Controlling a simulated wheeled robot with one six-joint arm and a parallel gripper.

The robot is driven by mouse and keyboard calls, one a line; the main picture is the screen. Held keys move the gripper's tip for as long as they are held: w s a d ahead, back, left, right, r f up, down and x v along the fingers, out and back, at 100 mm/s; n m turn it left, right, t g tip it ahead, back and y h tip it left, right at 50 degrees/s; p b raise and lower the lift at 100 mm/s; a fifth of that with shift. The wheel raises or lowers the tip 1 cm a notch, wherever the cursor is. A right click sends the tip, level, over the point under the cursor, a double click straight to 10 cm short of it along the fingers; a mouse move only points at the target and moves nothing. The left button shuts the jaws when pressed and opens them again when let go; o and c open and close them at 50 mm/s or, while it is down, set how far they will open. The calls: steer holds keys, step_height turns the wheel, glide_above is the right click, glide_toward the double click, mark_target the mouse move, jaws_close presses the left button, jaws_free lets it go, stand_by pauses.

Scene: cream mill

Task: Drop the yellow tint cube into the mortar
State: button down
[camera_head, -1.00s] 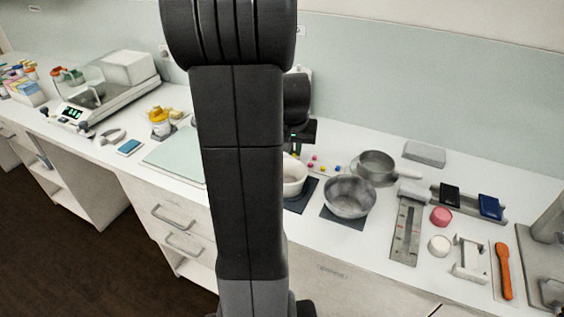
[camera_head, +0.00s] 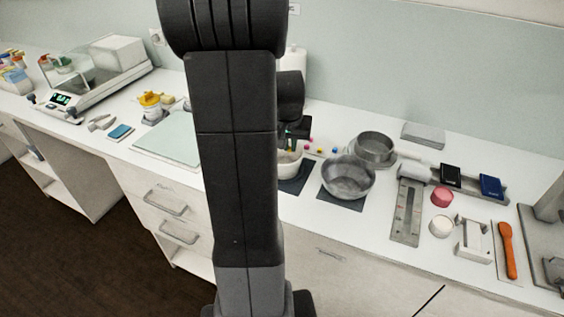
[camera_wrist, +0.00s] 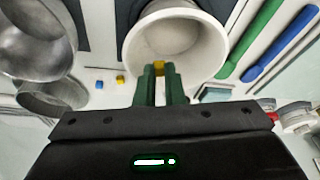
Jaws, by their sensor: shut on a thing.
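In the wrist view the yellow tint cube (camera_wrist: 159,68) is between the green fingertips of my gripper (camera_wrist: 159,72). The gripper is shut on it. The cube shows over the opening of the white mortar (camera_wrist: 210,66), near the rim edge closest to the gripper body; its exact height above the bowl is hard to tell. In the head view the mortar (camera_head: 289,165) stands on a dark mat, partly hidden by my arm. The gripper is at the mortar, mostly hidden behind my arm there.
A metal bowl (camera_head: 347,179) stands right of the mortar, with a sieve-like pan (camera_head: 375,148) behind it. Several small coloured cubes (camera_head: 320,151) lie behind the mortar. A green pestle-like rod (camera_wrist: 262,32) and a blue one (camera_wrist: 281,45) show in the wrist view.

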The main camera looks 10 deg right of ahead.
steer(key=c, duration=1.5)
jaws_free()
steer(key=shift+o, duration=0.2)
steer(key=v, duration=1.3)
steer(key=shift+s+r+b, duration=0.15)
steer(key=shift+r+b, duration=0.15)
steer(key=shift+r, duration=0.1)
steer(key=shift+f, duration=0.15)
steer(key=x, duration=1.3)
steer(key=shift+p, duration=0.3)
steer(key=shift+w, duration=0.2)
step_height(320, 180, up, 3)
steer(key=p, duration=0.2)
steer(key=shift+p, duration=0.4)
